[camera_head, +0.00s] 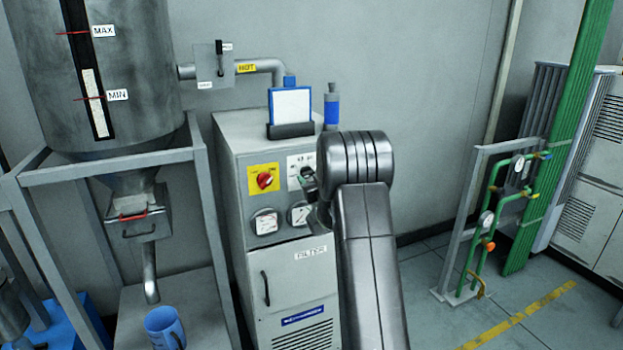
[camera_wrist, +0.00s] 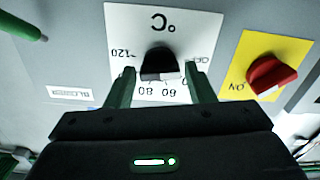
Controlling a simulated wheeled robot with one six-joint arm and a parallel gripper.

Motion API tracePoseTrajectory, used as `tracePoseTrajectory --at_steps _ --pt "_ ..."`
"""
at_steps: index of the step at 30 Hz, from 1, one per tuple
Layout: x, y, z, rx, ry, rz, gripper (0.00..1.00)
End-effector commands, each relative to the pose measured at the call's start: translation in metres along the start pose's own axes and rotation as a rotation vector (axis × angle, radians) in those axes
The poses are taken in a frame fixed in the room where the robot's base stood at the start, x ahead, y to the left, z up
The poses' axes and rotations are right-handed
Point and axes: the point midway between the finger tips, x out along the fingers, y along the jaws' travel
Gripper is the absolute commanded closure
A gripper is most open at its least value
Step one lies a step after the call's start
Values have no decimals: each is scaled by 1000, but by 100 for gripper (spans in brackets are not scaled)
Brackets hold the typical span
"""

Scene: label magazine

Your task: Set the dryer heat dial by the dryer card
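The heat dial (camera_wrist: 160,60) is a black knob on a white plate (camera_wrist: 122,30) marked °C. In the wrist view the plate appears upside down, with OFF, 60, 80 and 120 readable. I cannot tell the knob's exact setting. My gripper (camera_wrist: 163,78) is open, one finger on each side of the knob, with gaps showing. In the head view the plate (camera_head: 293,172) is partly hidden by my arm. The dryer card (camera_head: 291,104), white in a blue holder, stands on top of the grey dryer cabinet (camera_head: 232,178); its writing is not legible.
A red switch (camera_wrist: 271,75) on a yellow plate sits close beside the dial. Two gauges (camera_head: 265,222) are below. A blue-and-grey bottle (camera_head: 331,108) stands near the card. A hopper (camera_head: 120,60) on a frame stands left; green pipes (camera_head: 510,200) stand right. A blue mug (camera_head: 164,326) is lower left.

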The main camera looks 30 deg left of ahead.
Motion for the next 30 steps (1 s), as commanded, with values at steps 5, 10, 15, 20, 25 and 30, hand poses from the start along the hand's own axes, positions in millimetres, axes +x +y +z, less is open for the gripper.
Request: tracePoseTrajectory --at_steps 5,10,15,20,25,30 --pt "0 0 0 0 0 0 83" --pt "0 0 0 7 0 0 83" --pt "0 0 1 50 1 0 83" --pt "0 0 1 139 2 1 83" --pt "0 0 2 278 2 0 83" --pt "0 0 1 440 2 0 83"
